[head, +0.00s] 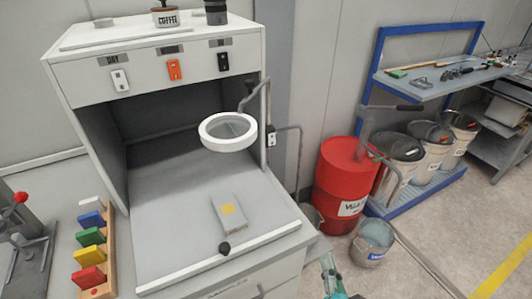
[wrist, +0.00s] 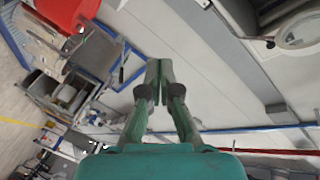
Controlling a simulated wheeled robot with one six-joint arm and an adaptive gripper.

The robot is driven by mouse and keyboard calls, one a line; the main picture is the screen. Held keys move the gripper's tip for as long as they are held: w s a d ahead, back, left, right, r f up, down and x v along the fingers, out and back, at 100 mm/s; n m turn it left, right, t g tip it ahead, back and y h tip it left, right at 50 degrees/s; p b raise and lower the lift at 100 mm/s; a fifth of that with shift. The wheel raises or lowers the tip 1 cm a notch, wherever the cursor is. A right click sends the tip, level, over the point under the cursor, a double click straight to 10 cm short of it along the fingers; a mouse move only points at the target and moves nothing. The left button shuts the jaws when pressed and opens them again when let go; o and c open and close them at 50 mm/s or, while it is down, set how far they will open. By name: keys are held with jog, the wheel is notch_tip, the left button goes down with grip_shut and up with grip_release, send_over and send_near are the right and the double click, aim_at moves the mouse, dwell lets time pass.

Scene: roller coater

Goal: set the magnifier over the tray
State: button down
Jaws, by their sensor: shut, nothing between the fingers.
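The magnifier (head: 229,147) is a round lens in a thick white ring on a jointed grey arm at the right side of the grey cabinet, in the head view. It hangs above the cabinet's work surface, behind the tray in the picture. Part of its ring shows at the upper right of the wrist view (wrist: 298,43). The tray (head: 237,222) is a small grey piece with a yellow patch, lying on the work surface. My gripper (wrist: 159,72) is shut and empty, away from both. Only part of it shows at the bottom edge of the head view (head: 330,272).
A red drum (head: 340,180), a metal bucket (head: 371,243) and several white pails stand at right beside a blue-framed bench (head: 430,80). Coloured blocks (head: 90,236) stand at left. Floor at lower right is clear.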

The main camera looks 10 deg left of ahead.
aim_at(249, 126)
jog(key=w+a+r+m, duration=0.3)
jog(key=r, duration=0.4)
jog(key=w+a+r+m+t+y, duration=0.1)
jog(key=w+a+r+m, duration=0.15)
jog(key=r, duration=0.45)
jog(key=w+a+r+m, duration=0.2)
jog(key=w+a+r, duration=0.15)
jog(key=r, duration=0.45)
jog(key=w+a, duration=0.6)
jog(key=shift+w+f, duration=0.2)
jog(key=shift+w, duration=0.2)
jog(key=shift+a, duration=0.15)
jog(key=shift+a, duration=1.55)
